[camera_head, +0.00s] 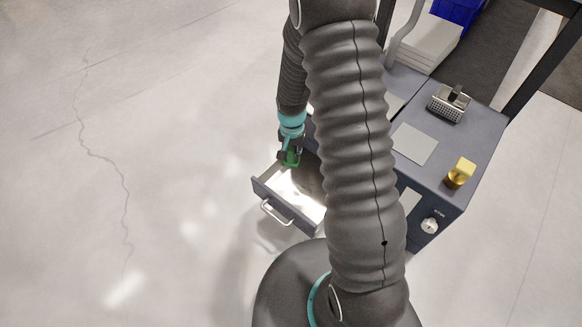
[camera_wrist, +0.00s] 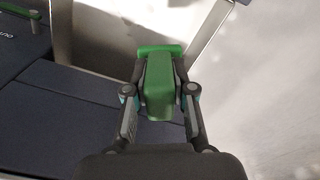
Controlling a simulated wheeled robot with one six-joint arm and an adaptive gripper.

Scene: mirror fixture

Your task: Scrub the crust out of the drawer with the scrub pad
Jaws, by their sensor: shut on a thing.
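My gripper (camera_head: 289,154) is shut on the green scrub pad (camera_head: 292,160), at the open drawer (camera_head: 262,187). In the wrist view the pad (camera_wrist: 159,85) sits between my two fingers (camera_wrist: 159,100), with a wider green end pointing away from me. The drawer is pulled out of a dark grey cabinet and has a light handle on its front. Its inside is bright, and a brownish-grey patch shows in the drawer in the wrist view (camera_wrist: 160,17); I cannot tell if it is crust. My arm hides part of the drawer. I cannot tell whether the pad touches the drawer floor.
The cabinet top (camera_head: 440,165) holds a perforated metal box (camera_head: 449,103), a grey plate (camera_head: 414,143) and a yellow-gold object (camera_head: 460,172). A knob (camera_head: 430,225) is on its front. A blue bin (camera_head: 458,12) stands at the back. The floor to the left is clear.

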